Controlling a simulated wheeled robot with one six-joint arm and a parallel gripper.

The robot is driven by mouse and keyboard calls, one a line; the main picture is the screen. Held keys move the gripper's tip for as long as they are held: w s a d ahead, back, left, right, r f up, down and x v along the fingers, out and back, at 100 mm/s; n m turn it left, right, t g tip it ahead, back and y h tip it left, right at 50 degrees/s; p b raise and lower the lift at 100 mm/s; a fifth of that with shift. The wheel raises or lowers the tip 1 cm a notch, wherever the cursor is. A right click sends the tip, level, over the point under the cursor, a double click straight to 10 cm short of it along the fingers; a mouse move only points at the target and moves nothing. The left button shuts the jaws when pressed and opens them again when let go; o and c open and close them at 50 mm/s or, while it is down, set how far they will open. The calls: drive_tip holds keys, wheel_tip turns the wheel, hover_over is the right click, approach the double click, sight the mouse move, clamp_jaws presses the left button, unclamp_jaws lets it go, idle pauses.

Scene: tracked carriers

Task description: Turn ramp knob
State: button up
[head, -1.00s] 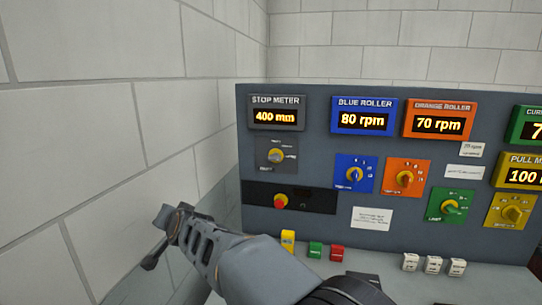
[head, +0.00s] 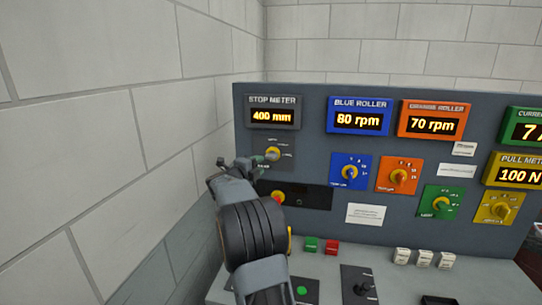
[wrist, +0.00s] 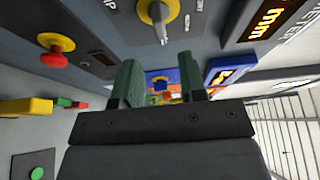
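The ramp knob (head: 272,153) is a yellow rotary knob on a dark grey plate below the STOP METER display. It also shows at the top of the wrist view (wrist: 158,14), with its pale pointer aimed down in that picture and part of its printed label cut off. My gripper (head: 243,162) is just left of the knob in the head view. In the wrist view its two green fingers (wrist: 157,75) are apart with nothing between them. The knob lies beyond the fingertips, and I see no contact. The arm hides part of the panel's lower left.
A red button on a yellow base (head: 278,196) sits just below the knob. Blue (head: 350,172), orange (head: 398,175), green (head: 441,202) and yellow (head: 498,207) knob plates lie to the right. A block wall (head: 100,150) stands close on the left.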

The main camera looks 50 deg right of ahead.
sight(270, 158)
drive_tip(key=d+p, duration=0.1)
drive_tip(key=d, duration=0.1)
drive_tip(key=w+d, duration=0.1)
drive_tip(key=d, duration=0.2)
drive_tip(key=d+p, duration=0.1)
drive_tip(key=d, duration=0.2)
drive_tip(key=shift+w+d+p, duration=0.2)
drive_tip(key=shift+d+p, duration=0.05)
drive_tip(key=shift+p, duration=0.05)
drive_tip(key=shift+c, duration=0.3)
clamp_jaws()
